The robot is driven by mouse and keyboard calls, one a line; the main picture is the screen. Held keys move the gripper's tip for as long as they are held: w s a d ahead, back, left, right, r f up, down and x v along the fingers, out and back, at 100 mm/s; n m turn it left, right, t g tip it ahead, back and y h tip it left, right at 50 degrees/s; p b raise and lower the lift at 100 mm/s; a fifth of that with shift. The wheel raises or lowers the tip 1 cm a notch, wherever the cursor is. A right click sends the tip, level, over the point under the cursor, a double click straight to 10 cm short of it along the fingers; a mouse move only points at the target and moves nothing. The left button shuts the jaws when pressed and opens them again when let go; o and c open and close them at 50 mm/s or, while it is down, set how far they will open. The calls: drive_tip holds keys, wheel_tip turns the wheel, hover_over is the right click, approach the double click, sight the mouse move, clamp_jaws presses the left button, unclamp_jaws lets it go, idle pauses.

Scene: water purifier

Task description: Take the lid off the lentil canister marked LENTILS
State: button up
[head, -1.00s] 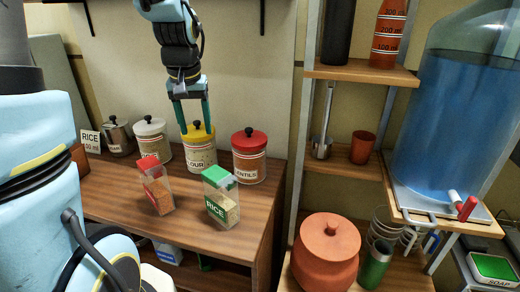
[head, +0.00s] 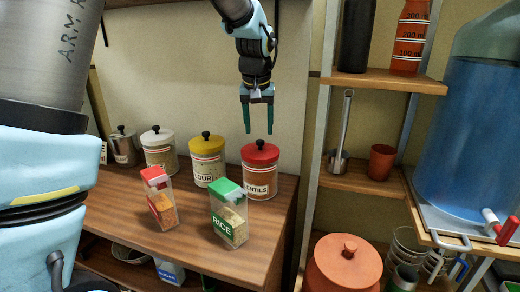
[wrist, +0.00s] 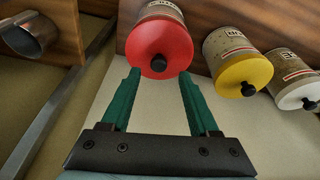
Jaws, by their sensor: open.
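The lentil canister (head: 260,180) stands at the right end of the wooden counter, its label partly readable as "...ENTILS". Its red lid (head: 260,153) with a black knob (head: 260,144) is on it. In the wrist view the red lid (wrist: 155,42) and its knob (wrist: 158,63) lie just beyond the fingertips, between their lines. My gripper (head: 258,130) is open and empty, with green fingers pointing down above the lid. In the wrist view my gripper (wrist: 160,75) shows both fingers spread apart, and nothing is between them.
The yellow-lidded flour canister (head: 207,162) stands left of the lentils, then a white-lidded canister (head: 158,150) and a metal one (head: 124,147). A red-capped box (head: 161,200) and a green-capped rice box (head: 229,215) stand in front. A shelf post (head: 316,150) rises to the right.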

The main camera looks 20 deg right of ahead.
sight(260, 141)
drive_tip(key=p+x, duration=0.1)
drive_tip(key=x, duration=0.4)
drive_tip(key=shift+p, duration=0.35)
drive_tip(key=shift+c, duration=0.3)
clamp_jaws()
